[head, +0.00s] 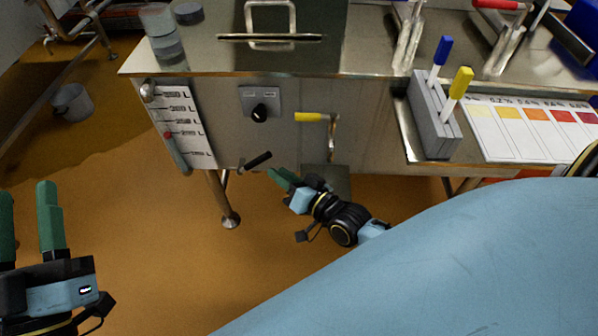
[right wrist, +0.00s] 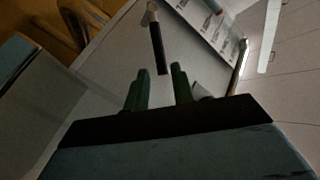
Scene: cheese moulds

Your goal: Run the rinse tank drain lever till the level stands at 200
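The rinse tank (head: 290,140) is a steel box with a level scale (head: 190,125) on its front left. A red marker (head: 168,134) sits around the scale's middle; the numbers are too blurred to read surely. A black-handled lever (head: 257,160), probably the drain lever, sticks out low on the front. In the right wrist view the black handle (right wrist: 158,45) points toward the gap between my fingers. My right gripper (head: 279,178) is open just short of the handle, with its green fingers (right wrist: 160,70) apart. My left gripper (head: 26,190) is open and empty at the left.
A yellow-handled lever (head: 308,117) and a black knob (head: 259,111) are on the tank front. A grey block (head: 430,120) with blue and yellow handles and a colour chart (head: 515,142) stand right. A bucket (head: 72,104) stands on the floor left. Floor between my grippers is clear.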

